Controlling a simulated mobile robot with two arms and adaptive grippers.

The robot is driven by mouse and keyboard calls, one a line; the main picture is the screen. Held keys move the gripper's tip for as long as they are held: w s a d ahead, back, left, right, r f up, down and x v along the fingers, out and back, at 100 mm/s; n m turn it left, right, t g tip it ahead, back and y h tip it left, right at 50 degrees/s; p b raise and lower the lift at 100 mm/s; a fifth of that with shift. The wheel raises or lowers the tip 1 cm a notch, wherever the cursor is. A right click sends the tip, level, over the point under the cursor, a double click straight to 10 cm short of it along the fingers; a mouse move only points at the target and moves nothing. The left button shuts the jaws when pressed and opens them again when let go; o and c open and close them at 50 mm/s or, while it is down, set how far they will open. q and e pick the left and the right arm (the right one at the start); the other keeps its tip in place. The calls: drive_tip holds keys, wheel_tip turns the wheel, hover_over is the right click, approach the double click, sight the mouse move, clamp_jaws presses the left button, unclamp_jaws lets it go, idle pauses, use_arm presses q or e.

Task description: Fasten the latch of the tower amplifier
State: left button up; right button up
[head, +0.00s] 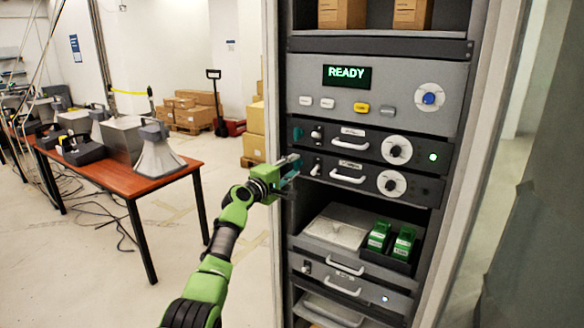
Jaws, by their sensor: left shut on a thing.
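Two dark amplifier units sit one above the other in the rack. The upper amplifier (350,144) and the lower amplifier (352,180) each have a white handle and a round dial; their small labels are too blurred to read. A teal latch (298,134) shows at the upper unit's left edge. My left gripper (293,165) is at the left edge of the lower unit, shut on the latch there, which its fingers mostly hide. I cannot tell the latch's exact angle. My right gripper is not in view.
The rack's panel (375,90) above reads READY. Below, a shelf holds green handsets (403,244) and a grey box (336,232); a drawer (345,284) sits lower. A table (140,178) with horn speakers stands left. Floor between table and rack is open.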

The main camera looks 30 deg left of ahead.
use_arm(q)
drive_tip(key=shift+c, duration=0.2)
drive_tip(key=o, duration=1.1)
drive_tip(key=shift+a, duration=0.1)
drive_tip(key=s, duration=1.2)
drive_tip(key=shift+a, duration=0.2)
